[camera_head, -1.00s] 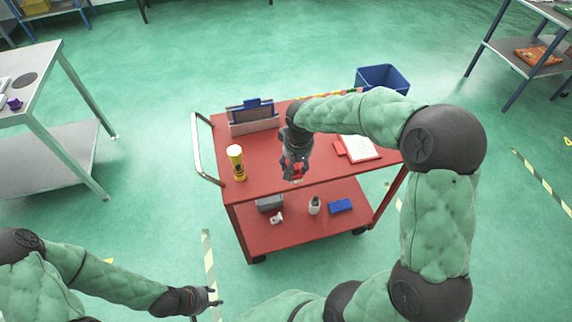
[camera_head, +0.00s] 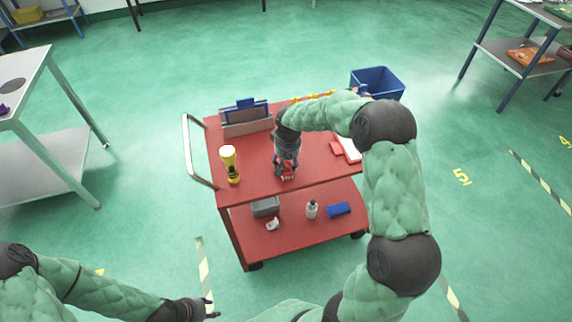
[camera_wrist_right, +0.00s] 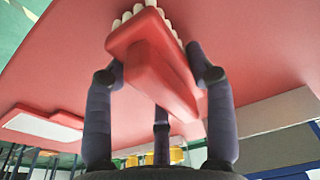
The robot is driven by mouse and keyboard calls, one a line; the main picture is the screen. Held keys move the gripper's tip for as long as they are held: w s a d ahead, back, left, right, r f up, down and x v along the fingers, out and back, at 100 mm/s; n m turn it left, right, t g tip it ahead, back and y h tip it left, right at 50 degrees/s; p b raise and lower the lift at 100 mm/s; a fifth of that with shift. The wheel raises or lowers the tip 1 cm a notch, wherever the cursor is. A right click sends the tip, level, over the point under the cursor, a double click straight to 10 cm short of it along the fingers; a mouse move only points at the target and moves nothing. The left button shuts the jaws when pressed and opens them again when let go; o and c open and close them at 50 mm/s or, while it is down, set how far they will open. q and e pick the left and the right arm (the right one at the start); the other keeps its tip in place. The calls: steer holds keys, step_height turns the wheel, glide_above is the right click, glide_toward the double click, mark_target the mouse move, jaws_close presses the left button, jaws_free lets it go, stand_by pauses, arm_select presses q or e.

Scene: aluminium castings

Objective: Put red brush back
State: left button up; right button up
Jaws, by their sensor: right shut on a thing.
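The red brush (camera_wrist_right: 155,70) is between the fingers of my right gripper (camera_wrist_right: 160,85) in the right wrist view, with its pale bristles at the top of the picture. My right gripper is shut on it. In the head view my right gripper (camera_head: 287,170) is over the front part of the red cart's top (camera_head: 245,178), and the brush shows there as a small red shape (camera_head: 288,170). I cannot tell whether the bristles touch the cart top. My left gripper (camera_head: 210,308) is low at the bottom left, away from the cart; its fingers look apart.
On the cart top stand a yellow flashlight (camera_head: 230,165), a holder with a blue part (camera_head: 246,118) and a red clipboard (camera_head: 345,149). The lower shelf holds a grey box (camera_head: 265,207), a white bottle (camera_head: 312,209) and a blue item (camera_head: 338,209). A blue bin (camera_head: 378,82) stands behind.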

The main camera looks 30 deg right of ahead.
steer(key=shift+f, duration=0.15)
steer(key=shift+f, duration=0.15)
steer(key=o, duration=1.1)
step_height(320, 180, up, 12)
steer(key=s+p, duration=0.1)
steer(key=p, duration=0.3)
steer(key=shift+s+a, duration=0.2)
steer(key=shift+s, duration=0.2)
